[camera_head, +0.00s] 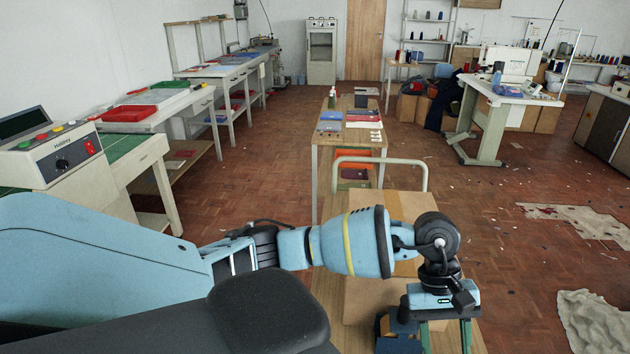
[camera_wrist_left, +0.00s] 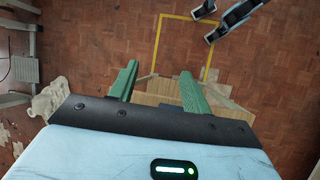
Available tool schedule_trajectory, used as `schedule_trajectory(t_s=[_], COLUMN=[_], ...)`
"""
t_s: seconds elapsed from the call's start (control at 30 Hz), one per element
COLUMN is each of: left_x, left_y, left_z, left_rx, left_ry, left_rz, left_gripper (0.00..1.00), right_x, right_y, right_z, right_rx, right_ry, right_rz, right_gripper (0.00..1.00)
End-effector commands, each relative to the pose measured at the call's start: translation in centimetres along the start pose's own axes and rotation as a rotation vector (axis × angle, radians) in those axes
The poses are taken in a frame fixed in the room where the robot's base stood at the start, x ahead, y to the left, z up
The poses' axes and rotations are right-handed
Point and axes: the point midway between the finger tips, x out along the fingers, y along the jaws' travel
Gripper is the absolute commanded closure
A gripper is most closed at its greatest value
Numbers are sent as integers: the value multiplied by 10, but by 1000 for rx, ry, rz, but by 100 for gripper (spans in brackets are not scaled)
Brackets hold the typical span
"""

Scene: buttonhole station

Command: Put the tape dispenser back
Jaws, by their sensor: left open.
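My left gripper (camera_head: 445,345) points down over the wooden cart at the bottom of the head view. Its two green fingers are apart, and their tips are cut off by the frame edge. In the left wrist view my left gripper (camera_wrist_left: 159,68) is open, with nothing held between the fingers. A dark blue blocky object (camera_head: 398,338) shows just left of the fingers in the head view, partly cut off. It may be the tape dispenser, but I cannot tell. I do not see the right gripper.
The cart (camera_head: 455,338) has a pale metal handle (camera_head: 378,160) and carries cardboard boxes (camera_head: 370,300). A narrow table (camera_head: 348,138) with small items stands beyond it. A control panel (camera_head: 50,150) is at left. A crumpled cloth (camera_head: 595,320) lies at right. Floor right of the cart is mostly clear.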

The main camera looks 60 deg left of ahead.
Motion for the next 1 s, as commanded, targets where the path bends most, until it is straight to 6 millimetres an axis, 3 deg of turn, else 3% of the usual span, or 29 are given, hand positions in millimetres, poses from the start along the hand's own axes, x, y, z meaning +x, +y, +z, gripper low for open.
schedule_trajectory(t_s=[0.03,0.13,0.23,0.37,0.47,0.57,0.67,0.77,0.8,0.87,1.0], left_x=[27,53,64,64,61,62,72,94,106,126,182], left_y=[5,19,33,46,51,46,29,-2,-19,-49,-132], left_z=[27,74,111,137,137,121,95,65,54,40,26], left_rx=[-78,-273,-510,-870,-1177,-1506,-1850,-2205,2206,2041,1641], left_ry=[-142,-409,-685,-1043,-1318,-1586,-1851,-2111,2080,1885,1467], left_rz=[61,179,268,340,365,367,346,308,-272,-205,-96], left_gripper=[52,52,52,52,52,52,52,52,52,52,52], right_x=[0,0,0,0,0,0,1,1,1,1,1], right_y=[0,0,0,0,-1,-2,-3,-3,-3,-3,-3], right_z=[0,0,0,0,0,-1,-1,-1,-1,-1,-1], right_rx=[0,0,0,1,4,9,13,15,15,15,14], right_ry=[0,0,0,1,1,2,2,3,3,3,2], right_rz=[0,0,0,0,0,1,1,1,1,1,1], right_gripper=[100,100,100,100,100,100,100,100,100,100,100])
